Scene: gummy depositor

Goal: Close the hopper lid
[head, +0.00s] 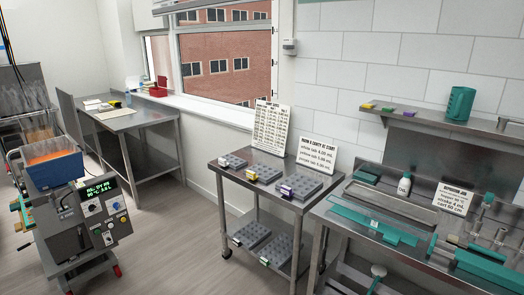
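The depositor machine (78,225) stands at the left on a wheeled base. Its blue hopper (58,177) sits on top, with an orange mass (50,157) visible inside, so the hopper is open at the top. A grey upright panel (22,90) shows behind the hopper; I cannot tell whether it is the hopper lid or part of the equipment behind. Neither of my grippers is in the head view.
A steel cart (222,167) with grey mould trays and sign cards stands at centre. A steel bench (334,207) with teal parts and a bottle (404,184) is at right. A steel table (140,117) stands at the back left. Floor between machine and cart is clear.

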